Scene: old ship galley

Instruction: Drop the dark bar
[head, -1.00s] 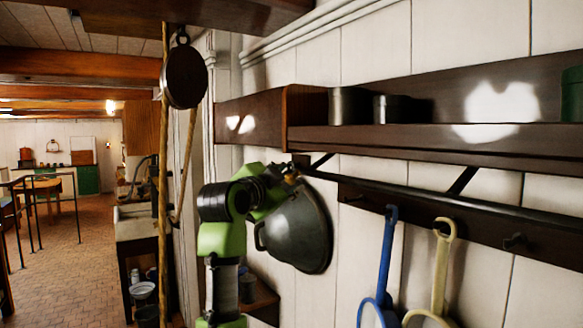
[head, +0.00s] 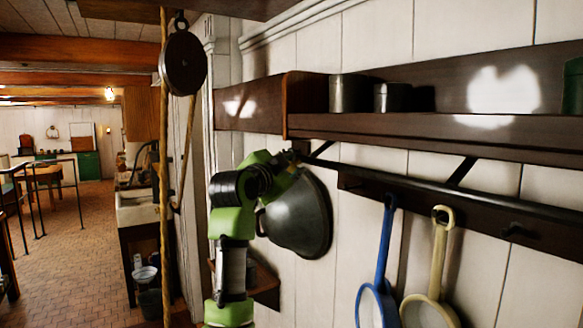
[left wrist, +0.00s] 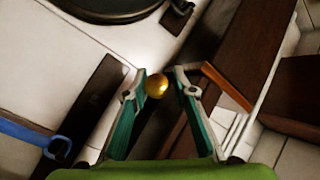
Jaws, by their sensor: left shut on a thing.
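The dark bar (head: 425,184) is a long thin rod running under the wall shelf, sloping down to the right in the head view. My left gripper (head: 297,157) is at its left end, just above a hanging dark round pan or lid (head: 300,215). In the left wrist view, the fingers (left wrist: 163,82) close around a small brass-coloured knob (left wrist: 157,86) that appears to be on the bar's end. The fingers partly hide the join between knob and bar. My right gripper is not in view.
The wooden shelf (head: 400,127) above the bar carries metal tins (head: 348,94). A blue-handled strainer (head: 385,245) and a cream-handled one (head: 440,255) hang below the bar. A rope (head: 164,200) and pulley (head: 183,63) hang left of my arm. Open floor (head: 75,250) lies further left.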

